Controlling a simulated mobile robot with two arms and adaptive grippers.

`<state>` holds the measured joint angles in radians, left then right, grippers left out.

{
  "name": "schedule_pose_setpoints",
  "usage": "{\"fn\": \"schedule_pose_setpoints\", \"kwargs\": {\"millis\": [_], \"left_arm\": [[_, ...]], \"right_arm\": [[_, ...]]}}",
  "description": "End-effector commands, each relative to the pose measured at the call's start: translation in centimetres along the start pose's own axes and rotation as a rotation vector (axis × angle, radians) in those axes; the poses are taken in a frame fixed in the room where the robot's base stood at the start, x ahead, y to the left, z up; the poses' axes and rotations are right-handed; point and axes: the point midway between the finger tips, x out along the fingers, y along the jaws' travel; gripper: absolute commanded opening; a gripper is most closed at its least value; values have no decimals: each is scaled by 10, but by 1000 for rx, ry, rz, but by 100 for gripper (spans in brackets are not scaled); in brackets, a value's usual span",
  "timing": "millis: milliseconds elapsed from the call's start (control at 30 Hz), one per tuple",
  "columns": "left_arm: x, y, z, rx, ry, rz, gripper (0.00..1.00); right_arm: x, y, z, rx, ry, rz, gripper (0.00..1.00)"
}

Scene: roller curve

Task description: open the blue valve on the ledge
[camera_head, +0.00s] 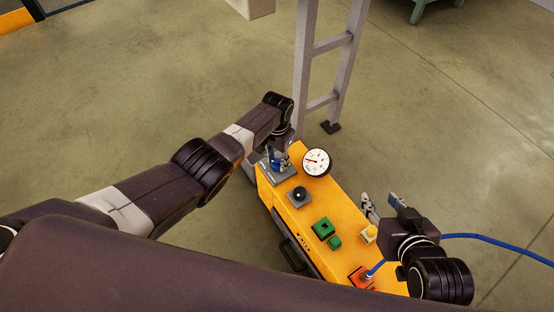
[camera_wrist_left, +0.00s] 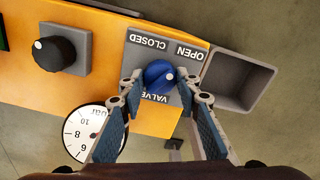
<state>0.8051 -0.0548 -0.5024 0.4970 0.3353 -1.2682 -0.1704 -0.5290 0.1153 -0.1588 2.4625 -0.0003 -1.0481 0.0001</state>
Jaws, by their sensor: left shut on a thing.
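The blue valve (camera_wrist_left: 158,73) is a round knob with a white dot, on a grey plate (camera_wrist_left: 140,58) at the end of the yellow ledge (camera_head: 335,195). The plate's CLOSED, OPEN and VALVE labels appear upside down in the left wrist view. The knob's white dot sits on its right side in that view. My left gripper (camera_wrist_left: 161,84) has a finger on each side of the knob and is shut on it. In the head view the valve (camera_head: 276,165) is partly hidden by that gripper. My right gripper (camera_head: 383,204) is open and apart from the valve, above the ledge's near end.
A round gauge (camera_head: 316,162) stands beside the valve, and a black knob (camera_head: 299,194) is close by. A grey bin (camera_wrist_left: 240,80) adjoins the valve plate.

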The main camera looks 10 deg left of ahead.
Motion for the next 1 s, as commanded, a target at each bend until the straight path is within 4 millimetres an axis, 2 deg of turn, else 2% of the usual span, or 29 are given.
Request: {"fn": "schedule_pose_setpoints", "kwargs": {"millis": [400,967,1000], "left_arm": [[0,0,0,193,0,0,6],[0,0,0,222,0,-1,6],[0,0,0,222,0,-1,34]], "right_arm": [[-1,1,4,0,-18,1,38],[-1,1,6,1,-24,1,38],[-1,1,6,1,-24,1,38]]}}
